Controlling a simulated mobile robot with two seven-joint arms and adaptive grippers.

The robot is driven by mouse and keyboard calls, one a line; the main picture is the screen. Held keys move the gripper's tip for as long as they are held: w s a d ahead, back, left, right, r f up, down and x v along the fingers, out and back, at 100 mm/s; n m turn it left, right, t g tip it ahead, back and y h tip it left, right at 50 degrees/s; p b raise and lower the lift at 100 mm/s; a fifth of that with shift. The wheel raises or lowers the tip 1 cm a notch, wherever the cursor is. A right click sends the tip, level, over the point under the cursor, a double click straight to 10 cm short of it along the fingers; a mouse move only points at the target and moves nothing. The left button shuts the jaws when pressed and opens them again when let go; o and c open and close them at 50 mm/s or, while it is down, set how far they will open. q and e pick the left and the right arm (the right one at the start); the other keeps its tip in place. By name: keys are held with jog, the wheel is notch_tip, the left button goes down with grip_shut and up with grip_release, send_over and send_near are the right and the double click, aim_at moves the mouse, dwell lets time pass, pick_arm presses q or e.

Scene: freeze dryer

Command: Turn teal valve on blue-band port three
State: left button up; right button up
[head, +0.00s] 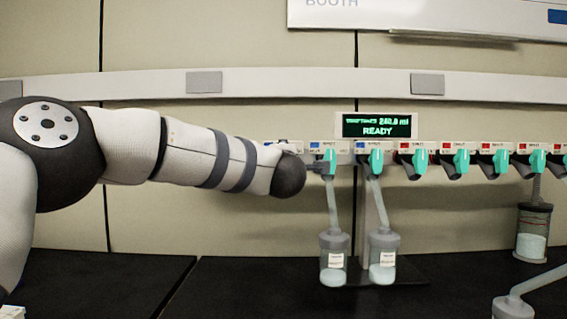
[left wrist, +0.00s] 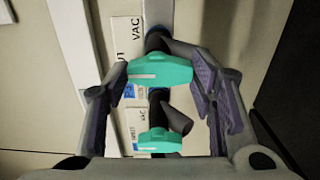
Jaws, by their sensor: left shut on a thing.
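A row of teal valves runs along the white manifold (head: 395,147) in the head view. My left gripper (head: 318,167) reaches in from the left at the leftmost clearly visible teal valve (head: 330,161), under a blue mark. In the left wrist view my left gripper (left wrist: 160,76) has its two fingers at the ends of this teal valve's handle (left wrist: 160,70), shut on it. The handle lies across the gap between the fingers. A second teal valve (left wrist: 158,141) shows lower in that view. My arm hides the manifold's left end, so I cannot count the ports. My right gripper is out of view.
Flasks with pale contents (head: 334,259) and (head: 382,261) hang below the two nearest blue-marked valves. Another flask (head: 532,232) hangs at far right. The display (head: 376,126) reads READY. The black bench (head: 240,285) is mostly clear at front.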

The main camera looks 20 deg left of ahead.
pick_arm(q)
jog(key=shift+r, duration=0.1)
dwell(0.3)
jog(key=o, duration=1.1)
jog(key=shift+a, duration=0.1)
jog(key=shift+o, duration=0.2)
jog(key=v, duration=1.2)
